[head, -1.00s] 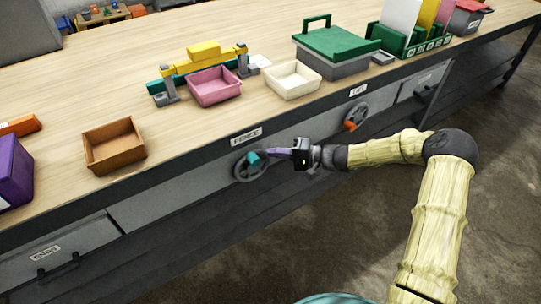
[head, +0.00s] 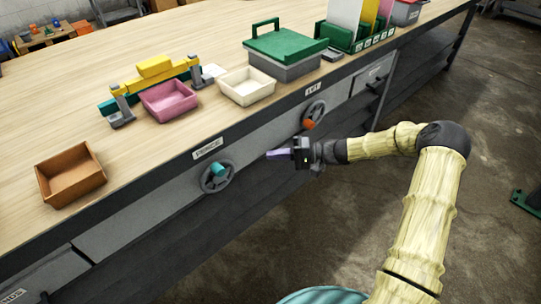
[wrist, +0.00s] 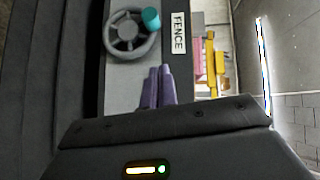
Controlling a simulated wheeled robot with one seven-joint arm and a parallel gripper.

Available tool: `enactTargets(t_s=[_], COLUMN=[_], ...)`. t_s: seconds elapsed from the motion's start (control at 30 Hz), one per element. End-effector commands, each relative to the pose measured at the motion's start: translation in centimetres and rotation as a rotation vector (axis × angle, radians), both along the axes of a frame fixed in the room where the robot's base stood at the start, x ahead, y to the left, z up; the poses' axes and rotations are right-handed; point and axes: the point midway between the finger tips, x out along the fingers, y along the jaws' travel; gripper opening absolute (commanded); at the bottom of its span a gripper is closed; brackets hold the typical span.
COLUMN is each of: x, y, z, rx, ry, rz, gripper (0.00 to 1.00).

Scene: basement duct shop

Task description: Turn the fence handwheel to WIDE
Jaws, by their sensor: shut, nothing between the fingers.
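The fence handwheel (head: 217,177) is a grey spoked wheel with a teal knob (head: 218,169), on the bench front under the FENCE label (head: 208,148). In the head view the knob sits near the top of the wheel. The handwheel (wrist: 131,37) also shows in the wrist view, with its knob (wrist: 151,19) and the FENCE label (wrist: 179,33). My gripper (head: 268,155) has purple fingers, shut and empty. It is to the right of the wheel and apart from it. The fingers (wrist: 160,68) also show in the wrist view. I see no WIDE mark.
A second handwheel with an orange knob (head: 313,115) is on the bench front under the LIFT label (head: 313,89). On the bench top stand a brown tray (head: 70,176), a pink tray (head: 169,99), a cream tray (head: 247,86) and a green-lidded box (head: 285,52). Floor on the right is mostly clear.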

Motion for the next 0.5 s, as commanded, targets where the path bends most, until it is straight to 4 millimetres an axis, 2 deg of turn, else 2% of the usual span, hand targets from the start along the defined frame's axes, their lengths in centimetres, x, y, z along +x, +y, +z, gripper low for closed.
enactTargets(t_s=[0.17,0.27,0.37,0.5], x=[0.0,-0.3,-1.0,-2.9], y=[0.2,1.5,4.0,8.5], z=[-0.1,-1.1,-3.2,-7.7], rx=[-0.005,-0.039,-0.119,-0.299], ry=[0.0,0.003,0.002,-0.021], rz=[0.0,0.01,0.028,0.067], gripper=[0.0,0.0,0.0,0.0])
